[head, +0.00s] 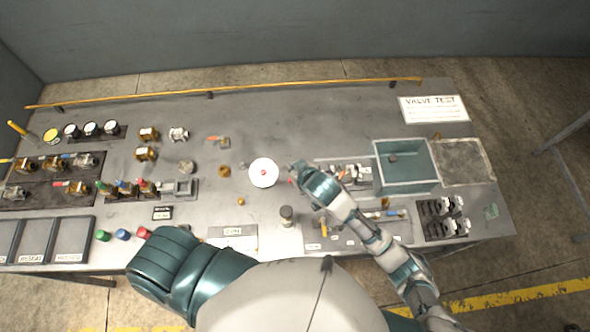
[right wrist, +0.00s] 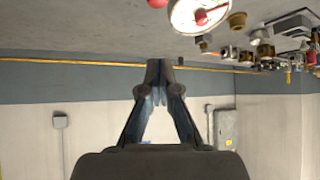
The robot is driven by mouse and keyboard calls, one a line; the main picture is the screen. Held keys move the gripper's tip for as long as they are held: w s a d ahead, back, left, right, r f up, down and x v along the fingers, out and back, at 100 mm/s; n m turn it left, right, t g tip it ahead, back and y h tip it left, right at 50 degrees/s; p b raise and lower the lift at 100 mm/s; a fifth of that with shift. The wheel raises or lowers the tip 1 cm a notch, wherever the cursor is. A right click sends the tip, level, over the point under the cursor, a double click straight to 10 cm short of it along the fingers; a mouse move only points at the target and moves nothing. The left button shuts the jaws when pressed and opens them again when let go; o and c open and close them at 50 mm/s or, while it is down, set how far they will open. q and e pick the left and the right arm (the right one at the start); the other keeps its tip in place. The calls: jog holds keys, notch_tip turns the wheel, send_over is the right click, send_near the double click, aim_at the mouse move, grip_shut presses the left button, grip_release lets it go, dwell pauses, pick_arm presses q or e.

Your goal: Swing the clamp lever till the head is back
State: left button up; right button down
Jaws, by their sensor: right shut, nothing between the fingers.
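My right gripper (head: 299,169) is over the middle of the bench, right of a round white dial with a red centre (head: 263,172). In the right wrist view, the gripper (right wrist: 160,72) has its fingertips together, with nothing between them. A metal fixture (head: 350,172) with a small red part stands just right of my right gripper, partly covered by my arm; it looks like the clamp, but I cannot make out its lever or head position. A small red knob (right wrist: 157,3) shows at the top of the right wrist view. My left gripper is out of view.
A teal bin (head: 405,185) and a grey tray (head: 462,160) sit at the right. Valves, gauges and coloured buttons (head: 123,234) fill the left. A yellow rail (head: 250,87) runs along the back. The bench between rail and dial is mostly clear.

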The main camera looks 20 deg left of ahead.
jog(key=x, duration=0.8)
jog(key=shift+s+d+f+p, duration=0.3)
jog(key=shift+s+d, duration=0.4)
jog(key=shift+d, duration=0.2)
jog(key=shift+s+d+f+p, duration=0.2)
jog(key=shift+s+d+p, duration=0.1)
jog(key=shift+s+d, duration=0.5)
jog(key=shift+w+d, duration=0.1)
jog(key=shift+w, duration=0.1)
jog(key=shift+a, duration=0.2)
